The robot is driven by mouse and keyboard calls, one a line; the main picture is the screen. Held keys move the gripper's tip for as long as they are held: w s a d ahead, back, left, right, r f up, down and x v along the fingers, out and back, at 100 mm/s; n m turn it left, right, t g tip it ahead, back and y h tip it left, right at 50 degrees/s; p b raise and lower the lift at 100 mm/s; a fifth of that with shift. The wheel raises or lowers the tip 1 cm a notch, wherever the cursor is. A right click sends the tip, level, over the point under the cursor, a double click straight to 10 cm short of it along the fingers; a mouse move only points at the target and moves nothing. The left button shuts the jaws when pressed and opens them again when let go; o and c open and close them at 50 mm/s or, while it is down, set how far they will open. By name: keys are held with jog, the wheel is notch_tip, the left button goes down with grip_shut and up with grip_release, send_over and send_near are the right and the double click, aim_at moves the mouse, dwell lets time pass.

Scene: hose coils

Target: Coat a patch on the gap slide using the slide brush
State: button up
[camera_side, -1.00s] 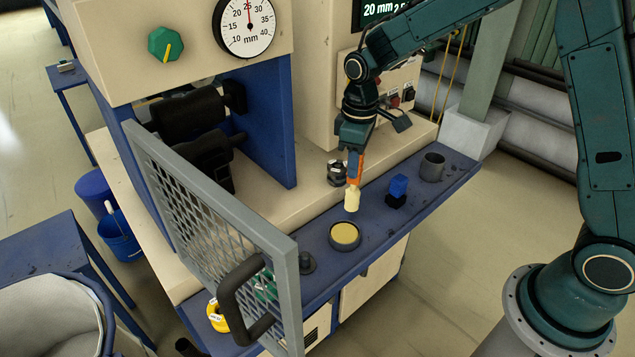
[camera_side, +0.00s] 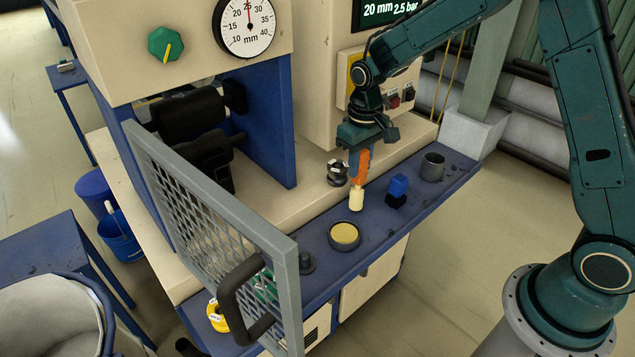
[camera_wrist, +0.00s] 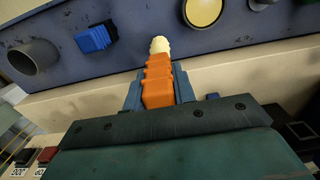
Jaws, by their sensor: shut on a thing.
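My gripper (camera_side: 358,152) is shut on the orange handle of the slide brush (camera_side: 362,166). The brush hangs bristles down, with its cream tip just above the blue shelf, behind and right of a round dish (camera_side: 344,246) with yellow contents. In the wrist view, the brush (camera_wrist: 158,82) points away between my gripper's fingers (camera_wrist: 158,88), and the dish (camera_wrist: 203,12) is partly cut off at the top. The rollers (camera_side: 190,115) stand inside the machine, behind the mesh guard. I cannot make out the gap slide.
A blue block (camera_side: 398,186) and a grey cup (camera_side: 432,167) stand right of the brush on the shelf (camera_side: 300,252). A small metal part (camera_side: 337,172) sits behind it.

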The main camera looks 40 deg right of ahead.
jog(key=shift+a, duration=0.15)
dwell(0.3)
jog(key=s+a+r+n+t, duration=0.7)
jog(key=a+r+n+t, duration=0.2)
jog(key=a+r+t, duration=0.1)
jog(key=shift+a+t, duration=0.55)
jog(key=shift+t, duration=0.05)
jog(key=shift+w, duration=0.2)
jog(key=shift+w, duration=3.6)
